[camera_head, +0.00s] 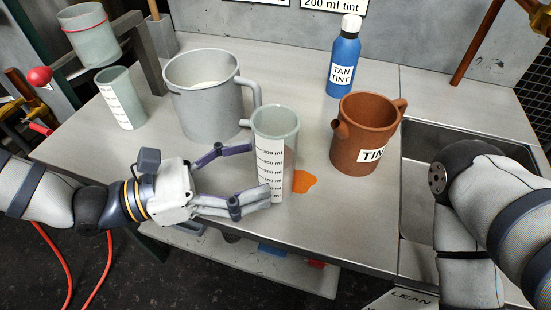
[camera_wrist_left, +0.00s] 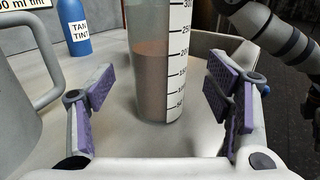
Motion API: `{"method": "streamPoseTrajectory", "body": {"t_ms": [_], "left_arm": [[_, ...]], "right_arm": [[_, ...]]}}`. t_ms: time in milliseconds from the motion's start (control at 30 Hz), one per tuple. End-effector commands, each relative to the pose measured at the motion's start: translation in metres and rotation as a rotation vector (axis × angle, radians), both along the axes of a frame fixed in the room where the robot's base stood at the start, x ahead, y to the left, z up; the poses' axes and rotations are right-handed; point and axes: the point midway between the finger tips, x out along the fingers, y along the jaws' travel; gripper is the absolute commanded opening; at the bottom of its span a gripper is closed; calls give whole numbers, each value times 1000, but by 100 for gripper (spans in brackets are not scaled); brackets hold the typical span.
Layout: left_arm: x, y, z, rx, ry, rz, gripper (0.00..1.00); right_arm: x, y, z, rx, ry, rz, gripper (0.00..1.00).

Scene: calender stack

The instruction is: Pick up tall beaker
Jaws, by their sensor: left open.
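The tall beaker (camera_head: 274,150) is a pale translucent cylinder with a printed ml scale, upright on the grey bench. My left gripper (camera_head: 259,171) is open, with one finger on the far side and one on the near side of the beaker. In the left wrist view the beaker (camera_wrist_left: 158,75) stands upright between the spread purple-padded fingers (camera_wrist_left: 158,100), with visible gaps on both sides.
A large grey jug (camera_head: 205,100) stands behind my left gripper. A brown TINT pot (camera_head: 363,128) and blue TAN TINT bottle (camera_head: 343,65) stand right of the beaker. An orange spill (camera_head: 304,182) lies beside it. A smaller beaker (camera_head: 121,98) is at left, a sink (camera_head: 418,190) at right.

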Motion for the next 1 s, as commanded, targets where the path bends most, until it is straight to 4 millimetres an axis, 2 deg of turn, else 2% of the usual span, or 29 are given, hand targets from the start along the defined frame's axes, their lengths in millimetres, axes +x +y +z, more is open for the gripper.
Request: {"method": "streamPoseTrajectory", "body": {"t_ms": [100,233,500,767,800,1000], "left_arm": [[7,-22,0,1,-2,-8,72],[15,-42,0,0,-1,-5,72],[17,-48,0,1,-2,-2,72],[17,-48,0,1,-1,-2,14],[17,-48,1,0,-2,-2,11],[17,-48,1,0,-2,-2,11]], "right_arm": [[0,0,0,0,-1,0,31],[0,0,0,0,-1,0,31],[0,0,0,0,-1,0,31],[0,0,0,0,-1,0,31],[0,0,0,0,-1,0,31],[0,0,0,0,-1,0,31]]}}
